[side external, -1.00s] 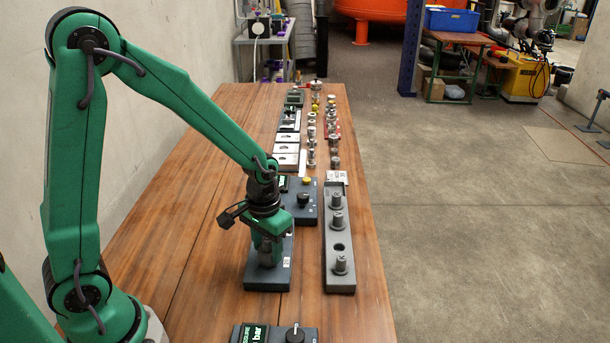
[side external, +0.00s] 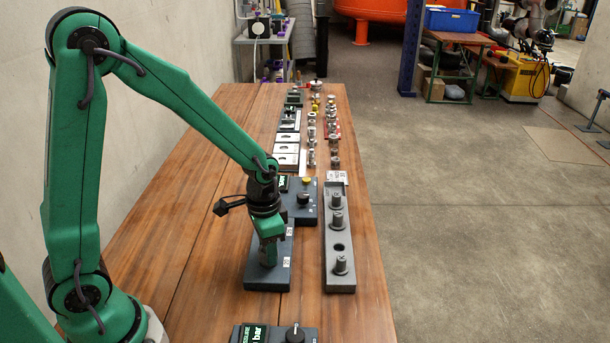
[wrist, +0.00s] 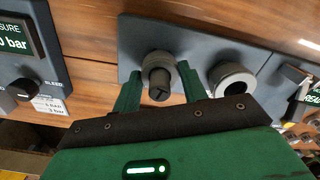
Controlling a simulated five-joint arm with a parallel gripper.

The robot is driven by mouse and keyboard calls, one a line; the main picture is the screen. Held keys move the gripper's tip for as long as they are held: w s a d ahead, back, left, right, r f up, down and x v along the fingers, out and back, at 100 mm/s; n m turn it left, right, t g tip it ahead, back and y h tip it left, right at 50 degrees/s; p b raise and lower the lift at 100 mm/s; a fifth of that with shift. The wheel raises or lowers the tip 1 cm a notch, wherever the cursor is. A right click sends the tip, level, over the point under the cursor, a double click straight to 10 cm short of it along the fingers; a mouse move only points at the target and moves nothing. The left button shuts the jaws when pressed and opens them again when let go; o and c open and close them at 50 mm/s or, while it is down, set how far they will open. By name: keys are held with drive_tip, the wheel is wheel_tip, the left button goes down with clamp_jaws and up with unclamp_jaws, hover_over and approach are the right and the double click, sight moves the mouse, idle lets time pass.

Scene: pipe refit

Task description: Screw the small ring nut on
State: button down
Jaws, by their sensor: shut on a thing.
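My gripper (side external: 267,262) points down at the dark plate (side external: 252,281) near the middle of the bench. In the wrist view, my gripper (wrist: 157,74) has its two green fingers on either side of a grey collar, which I take for the small ring nut (wrist: 156,59). It sits around a dark round stub (wrist: 160,92) with a mark on its end. The fingers are shut on the nut, low over the plate (wrist: 133,35). How far the thread is engaged cannot be seen. A wider pale ring fitting (wrist: 232,80) stands on the same plate to the right.
A grey rack (side external: 345,283) with several upright pegs and one open hole stands to the right. A dark control box (side external: 308,213) with a knob is behind, and a pressure box (side external: 275,335) in front. Several metal parts line the far bench. Bare wood lies left.

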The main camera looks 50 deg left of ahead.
drive_tip(key=c, duration=0.7)
unclamp_jaws()
drive_tip(key=shift+o, duration=0.7)
drive_tip(key=shift+r, duration=2.95)
drive_tip(key=shift+r, duration=0.1)
